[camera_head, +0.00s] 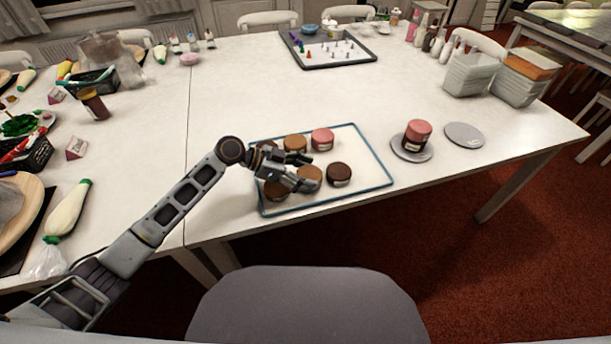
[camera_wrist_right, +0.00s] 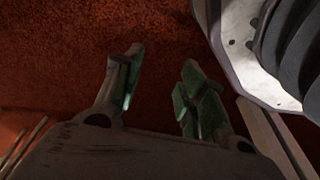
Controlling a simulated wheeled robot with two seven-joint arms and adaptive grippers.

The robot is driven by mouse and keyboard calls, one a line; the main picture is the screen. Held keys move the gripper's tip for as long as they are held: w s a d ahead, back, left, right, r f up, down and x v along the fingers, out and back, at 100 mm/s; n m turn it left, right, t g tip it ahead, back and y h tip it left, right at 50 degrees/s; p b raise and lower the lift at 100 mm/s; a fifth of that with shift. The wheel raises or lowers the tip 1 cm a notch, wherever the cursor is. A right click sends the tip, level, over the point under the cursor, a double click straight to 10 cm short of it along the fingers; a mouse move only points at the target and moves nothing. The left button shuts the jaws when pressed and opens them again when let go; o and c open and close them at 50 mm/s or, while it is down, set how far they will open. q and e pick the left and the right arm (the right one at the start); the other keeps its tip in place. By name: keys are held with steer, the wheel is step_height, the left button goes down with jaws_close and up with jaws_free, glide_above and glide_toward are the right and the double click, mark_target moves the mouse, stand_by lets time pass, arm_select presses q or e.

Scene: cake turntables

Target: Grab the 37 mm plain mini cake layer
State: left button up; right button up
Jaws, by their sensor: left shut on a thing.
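A light-brown plain mini cake layer (camera_head: 311,173) sits at the front middle of a clear blue-edged tray (camera_head: 370,160). My left gripper (camera_head: 303,182) reaches in from the left and is shut on this layer; its fingers partly cover it. A second light-brown layer (camera_head: 295,143) stands in the tray's back row. Size labels are too small to read. My right gripper (camera_wrist_right: 160,90) is open and empty in the right wrist view, with the red floor behind it.
Beside the held layer are a dark chocolate layer (camera_head: 339,174) and a brown one (camera_head: 276,191). A pink layer (camera_head: 322,138) stands behind. To the right, a turntable (camera_head: 411,154) bears a pink-topped stack; a grey disc (camera_head: 464,135) is empty.

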mark_target(305, 174)
arm_select(q)
step_height(305, 174, up, 7)
steer(key=shift+r+p, duration=0.15)
steer(key=shift+p, duration=0.25)
steer(key=shift+r, duration=0.75)
arm_select(e)
steer(key=shift+s+d+f, duration=0.25)
steer(key=shift+d+f, duration=0.15)
steer(key=shift+f, duration=0.2)
steer(key=shift+s+d+f, duration=0.25)
steer(key=shift+d+f, duration=0.15)
steer(key=shift+f, duration=0.2)
steer(key=shift+s, duration=0.15)
